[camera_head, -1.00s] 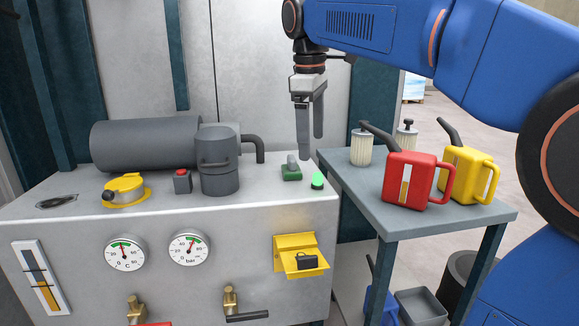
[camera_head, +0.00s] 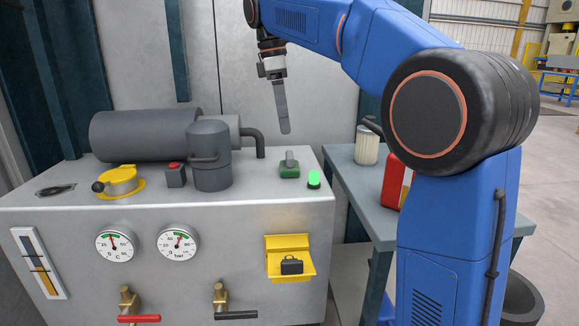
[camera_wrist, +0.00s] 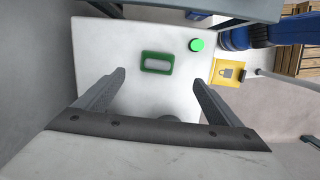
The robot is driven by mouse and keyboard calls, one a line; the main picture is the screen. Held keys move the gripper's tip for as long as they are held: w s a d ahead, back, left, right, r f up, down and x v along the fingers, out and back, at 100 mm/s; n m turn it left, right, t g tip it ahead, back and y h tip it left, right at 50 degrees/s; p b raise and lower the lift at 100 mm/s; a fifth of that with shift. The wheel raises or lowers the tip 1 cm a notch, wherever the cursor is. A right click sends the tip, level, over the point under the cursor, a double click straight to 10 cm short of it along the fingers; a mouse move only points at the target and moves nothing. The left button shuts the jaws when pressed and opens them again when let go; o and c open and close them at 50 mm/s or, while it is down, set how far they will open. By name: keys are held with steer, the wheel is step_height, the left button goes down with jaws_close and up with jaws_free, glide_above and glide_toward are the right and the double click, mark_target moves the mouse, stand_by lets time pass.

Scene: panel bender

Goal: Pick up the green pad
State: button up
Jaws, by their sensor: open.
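The green pad (camera_head: 289,171) has a grey handle on top and lies on the pale machine top near its right end. In the wrist view the pad (camera_wrist: 157,63) is a green rectangle around a lighter grey middle, just beyond and between the fingertips. My gripper (camera_head: 284,131) hangs above the machine top, above the pad and apart from it. In the wrist view its two fingers (camera_wrist: 159,77) are spread wide with nothing between them. In the head view the fingers overlap and look like one.
A bright green lit button (camera_head: 314,179) stands close to the pad's right. A dark pipe elbow (camera_head: 257,146) and grey canister (camera_head: 210,160) are to the left. A side table (camera_head: 375,212) with a filter (camera_head: 367,146) and red can (camera_head: 394,182) stands at right.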

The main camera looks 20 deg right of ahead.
mark_target(289, 153)
steer(key=f, duration=0.4)
steer(key=d+f, duration=0.1)
steer(key=f, duration=0.2)
steer(key=shift+s, duration=0.15)
steer(key=shift+w+d+f, duration=0.1)
steer(key=shift+d+f, duration=0.1)
steer(key=shift+f, duration=1.15)
steer(key=shift+w+d+f, duration=0.1)
steer(key=shift+d+f, duration=0.05)
steer(key=shift+f, duration=1.15)
steer(key=c, duration=1.1)
